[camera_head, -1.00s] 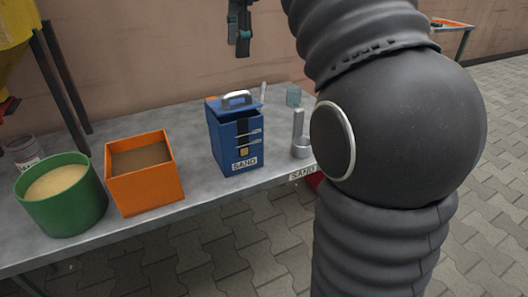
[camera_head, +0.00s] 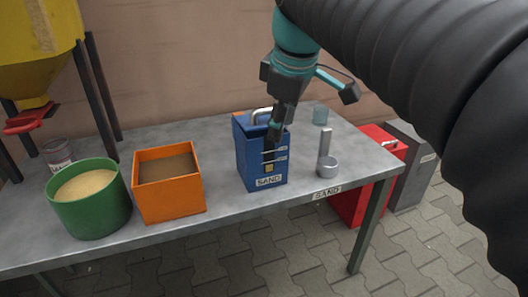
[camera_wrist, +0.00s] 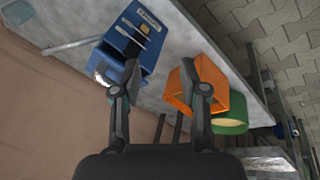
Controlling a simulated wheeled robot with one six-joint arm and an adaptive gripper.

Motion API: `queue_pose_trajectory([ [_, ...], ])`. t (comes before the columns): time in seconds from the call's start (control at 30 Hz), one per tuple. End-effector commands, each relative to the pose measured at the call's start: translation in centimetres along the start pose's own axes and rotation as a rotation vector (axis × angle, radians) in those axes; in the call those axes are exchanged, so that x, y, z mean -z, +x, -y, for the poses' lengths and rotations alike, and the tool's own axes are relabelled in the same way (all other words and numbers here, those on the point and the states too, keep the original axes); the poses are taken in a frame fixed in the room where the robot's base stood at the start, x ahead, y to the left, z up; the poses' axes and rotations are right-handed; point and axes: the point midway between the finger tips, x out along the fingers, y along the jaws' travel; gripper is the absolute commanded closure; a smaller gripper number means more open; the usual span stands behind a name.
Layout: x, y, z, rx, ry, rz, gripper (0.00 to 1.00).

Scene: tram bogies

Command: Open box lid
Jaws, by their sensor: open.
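The blue box (camera_head: 250,160) labelled SAND stands upright on the grey table.
An orange bin (camera_head: 170,195) with brown fill and a green tub (camera_head: 90,207) of sand stand left of the box. A yellow hopper (camera_head: 40,45) rises at far left.

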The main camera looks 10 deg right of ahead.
Motion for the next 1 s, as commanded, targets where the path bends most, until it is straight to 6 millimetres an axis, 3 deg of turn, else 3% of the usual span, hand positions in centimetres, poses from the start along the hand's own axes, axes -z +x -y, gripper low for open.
queue_pose_trajectory([
  [0.5, -4.3, 4.5, 5.1, -0.042, 0.333, -0.042, 0.57],
  [1.0, -5.0, 5.5, 6.0, -0.048, 0.393, -0.052, 0.57],
])
